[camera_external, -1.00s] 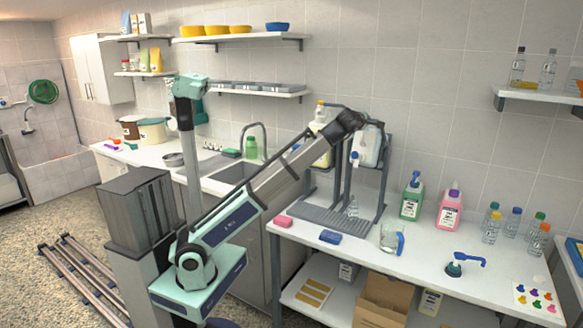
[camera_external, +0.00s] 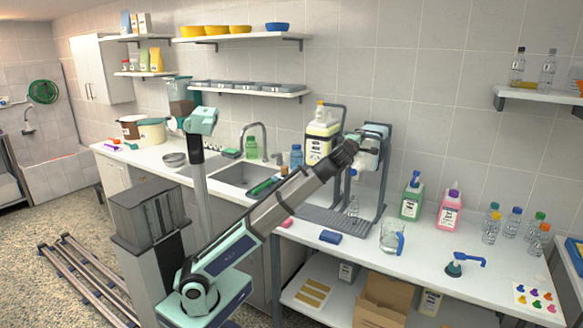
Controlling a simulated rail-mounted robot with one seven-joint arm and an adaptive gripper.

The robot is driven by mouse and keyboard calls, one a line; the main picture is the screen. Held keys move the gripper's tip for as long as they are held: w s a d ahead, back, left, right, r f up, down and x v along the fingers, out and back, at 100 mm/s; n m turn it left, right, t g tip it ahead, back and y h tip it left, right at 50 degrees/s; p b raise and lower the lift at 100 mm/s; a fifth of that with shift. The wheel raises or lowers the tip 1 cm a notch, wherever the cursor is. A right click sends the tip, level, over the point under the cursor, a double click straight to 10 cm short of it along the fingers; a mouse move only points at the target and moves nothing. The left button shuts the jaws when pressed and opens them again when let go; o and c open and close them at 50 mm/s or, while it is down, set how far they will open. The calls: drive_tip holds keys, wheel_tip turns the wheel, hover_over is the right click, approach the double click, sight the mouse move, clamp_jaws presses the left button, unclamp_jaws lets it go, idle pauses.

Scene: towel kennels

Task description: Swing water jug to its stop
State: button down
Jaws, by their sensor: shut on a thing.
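The water jug (camera_external: 367,160) is a pale translucent container with a spout at its lower left. It sits in the right-hand cradle of the dark tipping stand (camera_external: 384,180) on the counter and looks tilted. My gripper (camera_external: 362,142) is at the upper part of this jug and cradle, shut on it. My wrist hides the fingertips and part of the jug, so the exact grip point cannot be seen. A clear pitcher with a blue handle (camera_external: 391,238) stands on the counter to the right of the stand.
The sink (camera_external: 243,176) is to the left. The counter's front middle is fairly clear.

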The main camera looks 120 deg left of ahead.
drive_tip(key=shift+s+d+f, duration=0.1)
drive_tip(key=shift+d+f, duration=0.05)
drive_tip(key=shift+f, duration=0.4)
drive_tip(key=c, duration=1.4)
unclamp_jaws()
drive_tip(key=shift+o, duration=0.2)
drive_tip(key=shift+r, duration=0.2)
drive_tip(key=shift+d, duration=0.1)
drive_tip(key=d, duration=1.1)
drive_tip(key=shift+d+f, duration=0.4)
drive_tip(key=shift+f, duration=0.05)
